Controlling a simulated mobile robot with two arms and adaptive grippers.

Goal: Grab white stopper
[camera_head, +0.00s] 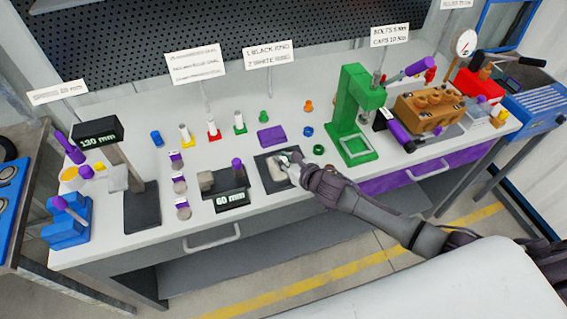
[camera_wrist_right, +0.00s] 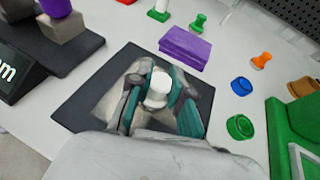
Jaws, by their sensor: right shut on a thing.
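The white stopper (camera_wrist_right: 158,86) stands between the fingers of my right gripper (camera_wrist_right: 156,95) in the right wrist view. The fingers touch it from both sides, and its round white top shows. A pale grey block lies around and below it on a black mat (camera_wrist_right: 78,100); how the stopper sits in the block is hidden by the fingers. In the head view my right gripper (camera_head: 289,164) is over the same black mat (camera_head: 268,184), and the stopper is too small to tell there. My left gripper is not in view.
A purple block (camera_wrist_right: 185,46) lies behind the mat, with blue (camera_wrist_right: 241,86) and green (camera_wrist_right: 240,127) rings to its right. A green press (camera_head: 352,115) stands right of my gripper. A 60 mm gauge (camera_head: 232,198) stands to the left.

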